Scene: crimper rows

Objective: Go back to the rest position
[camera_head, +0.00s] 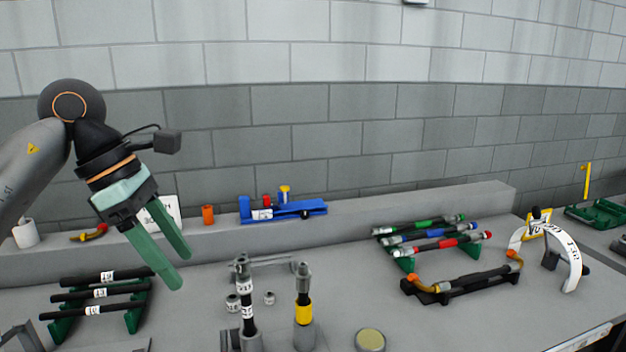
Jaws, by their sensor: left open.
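My left gripper (177,267) hangs in the air at the left of the head view, above the bench. Its two green fingers are apart, and nothing shows between them. The arm comes in from the left edge. My right gripper is not in view.
The grey bench (340,310) holds two upright fittings (304,312), a round tin (370,340), colour-banded hoses (430,234) on a rack, and a white arched gauge (568,250). A blue tool (285,211) lies on the back ledge. The wall behind is grey block.

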